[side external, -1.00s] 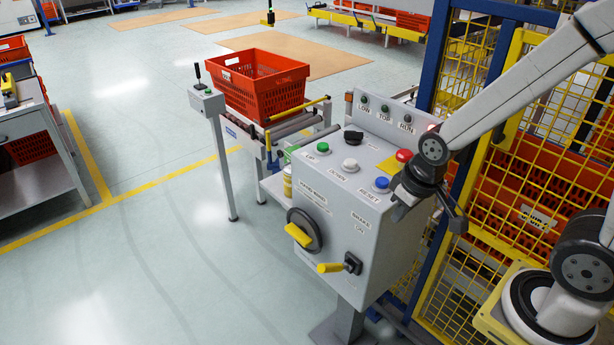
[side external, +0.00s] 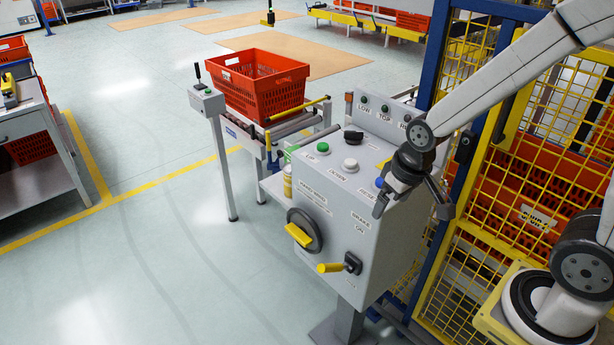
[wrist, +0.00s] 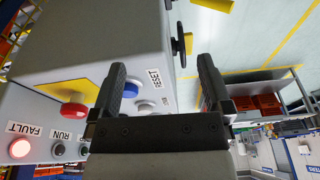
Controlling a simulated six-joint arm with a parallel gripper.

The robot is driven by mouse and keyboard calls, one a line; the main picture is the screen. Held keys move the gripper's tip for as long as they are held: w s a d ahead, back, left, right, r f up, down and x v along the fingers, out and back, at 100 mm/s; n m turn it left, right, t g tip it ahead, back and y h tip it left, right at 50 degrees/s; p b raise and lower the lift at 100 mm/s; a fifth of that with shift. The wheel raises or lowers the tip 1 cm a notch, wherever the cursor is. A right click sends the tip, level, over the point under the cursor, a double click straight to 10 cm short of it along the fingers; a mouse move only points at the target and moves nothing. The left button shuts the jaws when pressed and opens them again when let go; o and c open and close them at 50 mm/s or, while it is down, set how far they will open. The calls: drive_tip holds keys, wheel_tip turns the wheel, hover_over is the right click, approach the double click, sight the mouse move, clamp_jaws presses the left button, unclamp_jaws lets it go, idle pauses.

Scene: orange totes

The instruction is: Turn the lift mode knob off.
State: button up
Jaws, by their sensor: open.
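The black knob (side external: 353,134) sits at the back of the grey control box's (side external: 330,235) sloped top in the side view. Its label is too small to read and its pointing direction is unclear. I cannot make the knob out in the wrist view. My gripper (side external: 412,208) is open and empty at the box's right edge, to the right of and nearer than the knob. In the wrist view my gripper's (wrist: 160,75) two fingers are spread, with the blue button (wrist: 103,95) beside one finger and a white button (wrist: 145,107) between them.
A green button (side external: 323,147) and white button (side external: 350,165) stand near the knob. A red button (wrist: 73,110) sits on a yellow plate. The fault lamp (wrist: 20,148) glows red. A handwheel (side external: 304,232) and brake lever (side external: 340,266) stick out in front. Yellow mesh fencing (side external: 500,150) stands right.

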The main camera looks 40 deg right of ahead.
sight(353, 136)
drive_tip(key=w+d+r+m, duration=0.1)
drive_tip(key=w+d, duration=0.1)
drive_tip(key=w, duration=0.2)
drive_tip(key=w+d+r+m, duration=0.1)
drive_tip(key=w+d, duration=0.1)
drive_tip(key=w, duration=0.3)
drive_tip(key=w+d+r+m+g, duration=0.1)
drive_tip(key=w+d+r+m, duration=0.1)
drive_tip(key=w, duration=0.3)
drive_tip(key=shift+w+r, duration=0.1)
drive_tip(key=shift+w+d+r+m+g, duration=0.25)
drive_tip(key=shift+w+d+r+m, duration=0.45)
drive_tip(key=shift+w+d, duration=0.9)
drive_tip(key=shift+w+d+r+m+g, duration=0.2)
drive_tip(key=shift+w+d+r+m, duration=0.4)
drive_tip(key=shift+w+d, duration=0.95)
drive_tip(key=shift+w+d+r+m+g, duration=0.25)
drive_tip(key=shift+w+d+r+m, duration=0.2)
drive_tip(key=shift+w+d+m, duration=0.8)
drive_tip(key=shift+w+d+f+n, duration=0.15)
drive_tip(key=shift+w+n, duration=0.2)
drive_tip(key=shift+w, duration=0.05)
drive_tip(key=shift+f, duration=3.75)
drive_tip(key=c, duration=1.1)
